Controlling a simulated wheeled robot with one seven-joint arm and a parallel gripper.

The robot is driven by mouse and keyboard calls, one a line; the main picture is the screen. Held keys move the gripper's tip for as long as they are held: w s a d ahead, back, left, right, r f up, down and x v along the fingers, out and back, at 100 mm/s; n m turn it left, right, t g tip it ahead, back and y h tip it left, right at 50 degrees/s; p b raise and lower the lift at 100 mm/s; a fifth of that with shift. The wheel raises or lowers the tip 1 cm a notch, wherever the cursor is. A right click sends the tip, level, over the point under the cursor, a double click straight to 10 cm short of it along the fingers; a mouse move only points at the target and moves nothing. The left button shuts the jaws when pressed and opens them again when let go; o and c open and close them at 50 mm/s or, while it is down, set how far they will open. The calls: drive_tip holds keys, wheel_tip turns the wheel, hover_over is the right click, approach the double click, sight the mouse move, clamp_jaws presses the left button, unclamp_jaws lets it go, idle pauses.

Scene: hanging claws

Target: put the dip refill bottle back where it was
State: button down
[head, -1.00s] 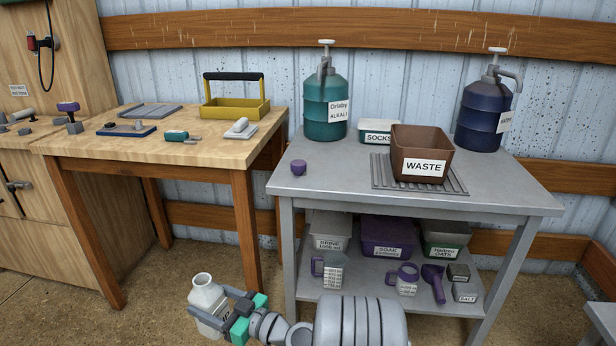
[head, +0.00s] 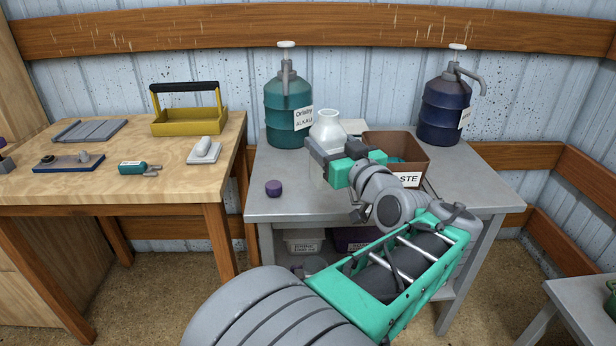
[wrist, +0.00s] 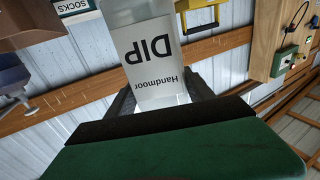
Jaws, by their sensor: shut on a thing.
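The dip refill bottle (head: 327,128) is pale and translucent, with an open neck. In the wrist view its label on the bottle (wrist: 152,55) reads "Handmoor DIP" and appears upside down. My gripper (head: 327,158) is shut on the bottle's body, with a dark finger on each side in the wrist view. The bottle is upright over the grey table (head: 300,205), between the teal "Orisby ALKALI" jug (head: 288,110) and the brown WASTE bin (head: 408,145).
A small purple cap (head: 273,188) lies at the table's front left. A dark blue pump jug (head: 441,108) stands at the back right. The white socks box is mostly hidden behind the bottle. A wooden bench (head: 110,190) with a yellow tool carrier (head: 190,120) stands left.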

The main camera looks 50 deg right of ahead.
drive_tip(key=w+d+f+b, duration=0.2)
drive_tip(key=w+d+f, duration=0.7)
drive_tip(key=f, duration=0.4)
drive_tip(key=shift+w, duration=0.35)
drive_tip(key=shift+c, duration=1.9)
unclamp_jaws()
drive_tip(key=shift+f, duration=0.1)
drive_tip(key=v, duration=1.2)
